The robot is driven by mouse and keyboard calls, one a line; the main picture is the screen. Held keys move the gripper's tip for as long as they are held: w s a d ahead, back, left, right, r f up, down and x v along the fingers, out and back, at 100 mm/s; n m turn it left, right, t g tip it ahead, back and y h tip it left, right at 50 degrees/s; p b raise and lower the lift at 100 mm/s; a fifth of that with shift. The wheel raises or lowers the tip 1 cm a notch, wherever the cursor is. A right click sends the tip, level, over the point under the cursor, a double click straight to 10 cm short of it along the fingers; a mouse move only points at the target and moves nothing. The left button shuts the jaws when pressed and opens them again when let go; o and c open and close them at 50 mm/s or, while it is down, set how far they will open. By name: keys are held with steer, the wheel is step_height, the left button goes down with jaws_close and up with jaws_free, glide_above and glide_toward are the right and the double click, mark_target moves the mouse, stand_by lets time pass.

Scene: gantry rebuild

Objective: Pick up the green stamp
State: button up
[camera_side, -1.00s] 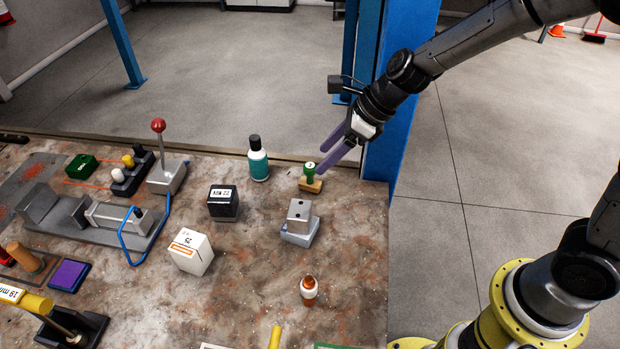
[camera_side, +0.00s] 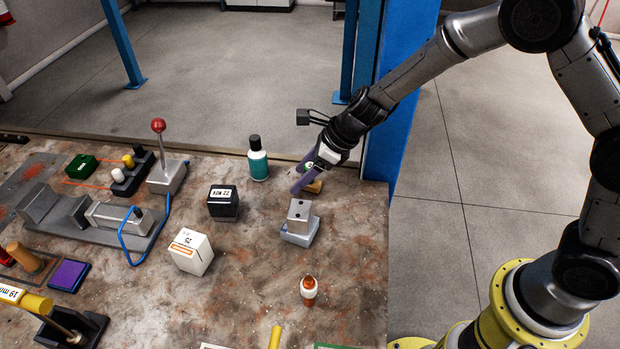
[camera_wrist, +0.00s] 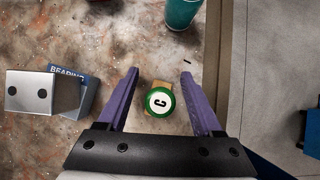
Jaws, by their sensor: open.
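The green stamp (camera_wrist: 160,100) shows in the wrist view from above, with a green rim, a white top marked with a dark letter, and a tan wooden base. In the side view the stamp (camera_side: 311,186) is mostly hidden behind my gripper; part of its base shows. My gripper (camera_wrist: 158,72) is open, with its two purple fingers on the left and right of the stamp and gaps on both sides. In the side view my gripper (camera_side: 297,189) points down and left at the stamp. I cannot tell how high the fingertips are above the table.
A teal bottle (camera_side: 258,160) stands just left of my gripper. A metal block (camera_side: 299,216) on a blue-grey box (camera_side: 299,237) stands nearer the camera. A black block (camera_side: 222,205) and a white box (camera_side: 191,253) are farther left. The table edge runs close behind the stamp.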

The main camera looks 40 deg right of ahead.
steer(key=shift+c, duration=0.2)
jaws_close()
steer(key=shift+r, duration=0.2)
